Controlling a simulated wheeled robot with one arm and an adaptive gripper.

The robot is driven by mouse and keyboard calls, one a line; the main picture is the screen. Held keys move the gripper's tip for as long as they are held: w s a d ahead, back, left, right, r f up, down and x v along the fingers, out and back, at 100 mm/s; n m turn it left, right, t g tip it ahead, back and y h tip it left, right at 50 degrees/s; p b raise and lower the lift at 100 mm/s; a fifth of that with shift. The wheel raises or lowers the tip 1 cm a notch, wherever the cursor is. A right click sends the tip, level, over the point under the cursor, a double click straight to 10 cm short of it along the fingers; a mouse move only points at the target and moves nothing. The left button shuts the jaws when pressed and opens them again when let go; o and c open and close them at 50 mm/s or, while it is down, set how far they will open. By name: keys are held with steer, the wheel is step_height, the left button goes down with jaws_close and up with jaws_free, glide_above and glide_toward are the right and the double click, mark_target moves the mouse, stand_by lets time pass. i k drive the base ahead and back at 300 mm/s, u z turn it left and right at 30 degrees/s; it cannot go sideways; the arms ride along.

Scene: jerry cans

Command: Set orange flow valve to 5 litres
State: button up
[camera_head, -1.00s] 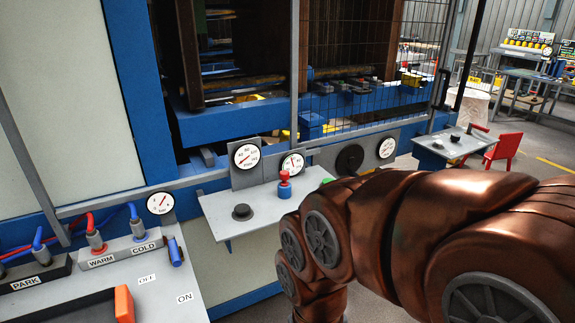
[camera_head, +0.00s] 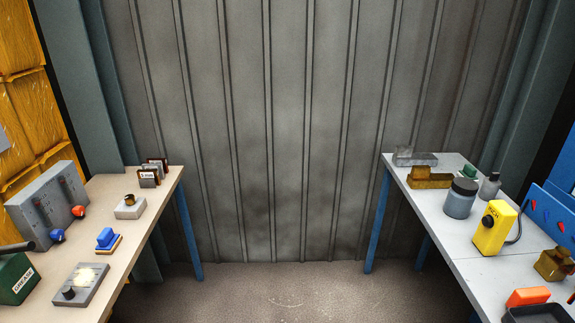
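I cannot make out an orange flow valve or a litre scale for certain in the head view. A grey box (camera_head: 48,200) on the left table has an orange-red ball knob (camera_head: 79,211) and a blue ball knob (camera_head: 57,235) at its front; any markings are too small to read. An orange block-like thing (camera_head: 528,297) lies near the front of the right table. My gripper and arm are not in view.
A beige table (camera_head: 140,236) stands at left with a green box (camera_head: 16,279) and a grey plate with a black knob (camera_head: 80,285). A grey table (camera_head: 462,250) at right holds a yellow device (camera_head: 495,228) and a jar (camera_head: 460,198). Bare floor (camera_head: 285,292) lies between, before a metal wall (camera_head: 265,120).

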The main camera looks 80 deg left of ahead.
mark_target(78, 211)
steer(key=u, duration=4.2)
